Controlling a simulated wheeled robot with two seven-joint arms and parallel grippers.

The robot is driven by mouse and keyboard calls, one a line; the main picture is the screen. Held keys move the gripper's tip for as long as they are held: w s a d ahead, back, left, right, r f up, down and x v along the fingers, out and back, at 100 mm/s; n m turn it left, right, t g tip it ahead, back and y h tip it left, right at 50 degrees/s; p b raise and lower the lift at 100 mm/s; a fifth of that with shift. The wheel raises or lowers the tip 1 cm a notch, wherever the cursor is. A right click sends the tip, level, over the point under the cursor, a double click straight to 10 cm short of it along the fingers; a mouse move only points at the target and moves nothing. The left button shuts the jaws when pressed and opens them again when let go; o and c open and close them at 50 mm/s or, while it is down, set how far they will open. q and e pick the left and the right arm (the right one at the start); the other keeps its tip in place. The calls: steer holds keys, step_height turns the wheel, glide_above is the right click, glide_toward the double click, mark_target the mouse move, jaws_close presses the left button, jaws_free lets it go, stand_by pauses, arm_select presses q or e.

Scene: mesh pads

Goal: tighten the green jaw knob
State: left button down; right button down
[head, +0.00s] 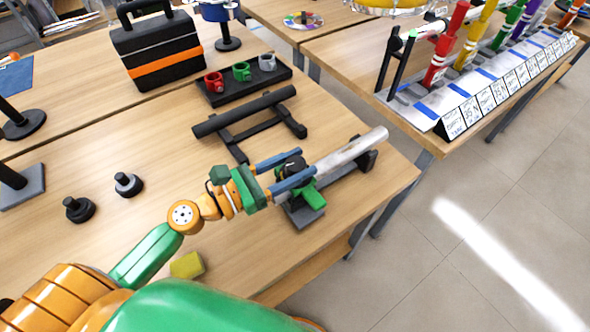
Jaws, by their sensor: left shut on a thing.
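A green jaw (309,194) sits on a dark stand near the right edge of the bench, next to a silver tube (352,150). A dark knob (292,164) shows at the jaw, between the blue fingers of my left gripper (299,163). The left gripper is shut on this knob, reaching it from the left. The gripper's fingers hide part of the knob and jaw. My right gripper is not in view.
A black tray (245,91) holds red, green and grey collars. A black tube (243,112) rests on a stand behind the gripper. A yellow block (187,265) and two black knobbed weights lie on the bench. A toolbox (158,50) stands at the back.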

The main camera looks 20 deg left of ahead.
arm_select(q)
steer(key=m+g+h+b, duration=0.1)
steer(key=m+g, duration=0.1)
steer(key=m+g+h+b, duration=0.1)
steer(key=g+h+b, duration=0.1)
steer(key=shift+w+f+m+h, duration=0.1)
steer(key=shift+f+m+h, duration=0.1)
steer(key=shift+m+h, duration=0.15)
steer(key=m+g+h+b, duration=0.1)
steer(key=m+g+b, duration=0.1)
steer(key=g, duration=0.2)
steer(key=m+g+h+b, duration=0.1)
steer(key=m+g+b, duration=0.1)
steer(key=m+g, duration=0.1)
steer(key=shift+g, duration=0.7)
steer(key=m+g+b, duration=0.2)
steer(key=g+b, duration=0.1)
steer(key=m+g+b, duration=0.2)
steer(key=g+b, duration=0.1)
steer(key=shift+f+y, duration=0.2)
steer(key=shift+y, duration=0.05)
steer(key=shift+r+m+g+y+b, duration=0.2)
steer(key=shift+m+g+y+b, duration=0.1)
steer(key=shift+m+g+b, duration=0.5)
steer(key=shift+c, duration=1.5)
jaws_free()
steer(key=shift+d+r, duration=0.1)
